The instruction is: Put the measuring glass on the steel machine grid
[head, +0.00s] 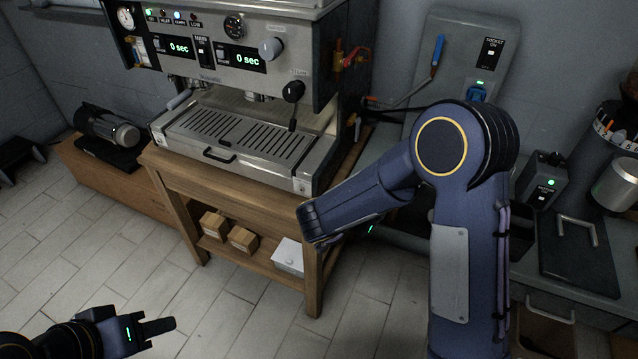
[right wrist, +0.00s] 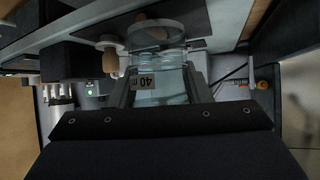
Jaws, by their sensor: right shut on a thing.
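The steel machine grid (head: 235,140) is the slotted tray at the front of the espresso machine in the head view; it looks bare. In the right wrist view, the clear measuring glass (right wrist: 172,84), with an upside-down "40" label, sits between the fingers of my right gripper (right wrist: 162,92), which is shut on it. In the head view the right gripper and the glass are hidden by my right arm, which reaches in front of the counter right of the machine. My left gripper (head: 160,328) is low at the left, far from the grid; its finger opening is unclear.
The espresso machine (head: 215,50) stands on a wooden table (head: 175,180) with boxes on its lower shelf. A lever (head: 292,92) hangs over the grid's right part. A counter with a socket panel (head: 470,60) is at the right. The tiled floor (head: 230,300) in front is clear.

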